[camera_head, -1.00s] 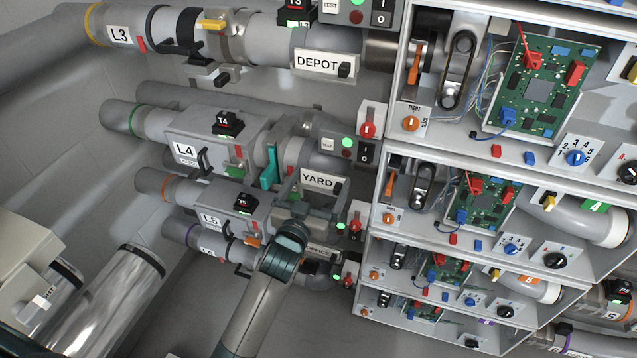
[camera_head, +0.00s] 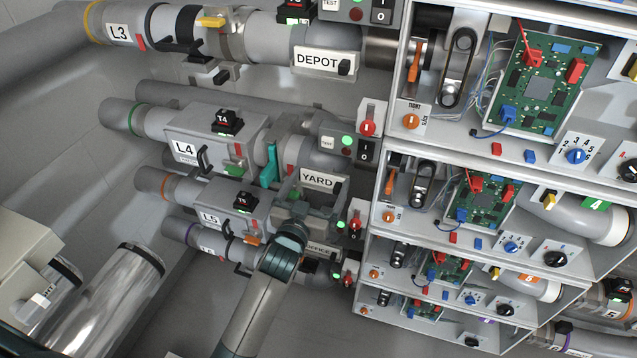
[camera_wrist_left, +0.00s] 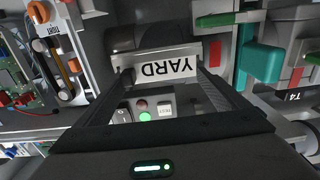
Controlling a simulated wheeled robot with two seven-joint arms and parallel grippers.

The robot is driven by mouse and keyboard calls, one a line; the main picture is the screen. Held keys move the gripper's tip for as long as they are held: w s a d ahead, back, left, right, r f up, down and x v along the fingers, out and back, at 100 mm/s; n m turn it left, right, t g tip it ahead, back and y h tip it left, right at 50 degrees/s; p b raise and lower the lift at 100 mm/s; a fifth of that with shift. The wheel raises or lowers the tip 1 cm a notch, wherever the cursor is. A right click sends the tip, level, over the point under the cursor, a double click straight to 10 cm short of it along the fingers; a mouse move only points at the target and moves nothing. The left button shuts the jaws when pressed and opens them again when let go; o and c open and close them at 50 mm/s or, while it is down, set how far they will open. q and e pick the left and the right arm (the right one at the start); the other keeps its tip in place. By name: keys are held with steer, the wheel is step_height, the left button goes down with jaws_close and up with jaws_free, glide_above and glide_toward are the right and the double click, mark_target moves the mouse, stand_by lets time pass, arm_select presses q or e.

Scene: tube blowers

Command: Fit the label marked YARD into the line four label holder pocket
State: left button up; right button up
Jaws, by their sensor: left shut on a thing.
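The white label marked YARD (camera_head: 317,180) is held between the fingertips of my left gripper (camera_head: 314,193), at the right end of line four. In the left wrist view the label (camera_wrist_left: 166,67) appears upside down, spanning between the two dark fingers of the gripper (camera_wrist_left: 167,76). The line four pipe body (camera_head: 215,135) carries an L4 plate. The line four pocket cannot be made out; the label and gripper cover that area, so I cannot tell whether the label touches it. My right gripper is not in view.
A teal lever (camera_head: 270,167) stands just left of the label. The test box (camera_head: 347,145) with a green light sits above it, and a red knob (camera_head: 367,127) to the right. A DEPOT label (camera_head: 318,61) is on line three. The open cabinet (camera_head: 385,185) bounds the right side.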

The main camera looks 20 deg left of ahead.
arm_select(q)
steer(key=shift+f, duration=0.1)
steer(key=o, duration=0.7)
steer(key=shift+o, duration=0.2)
steer(key=shift+s, duration=0.15)
steer(key=s+b, duration=0.5)
steer(key=s, duration=1.2)
steer(key=shift+a, duration=0.3)
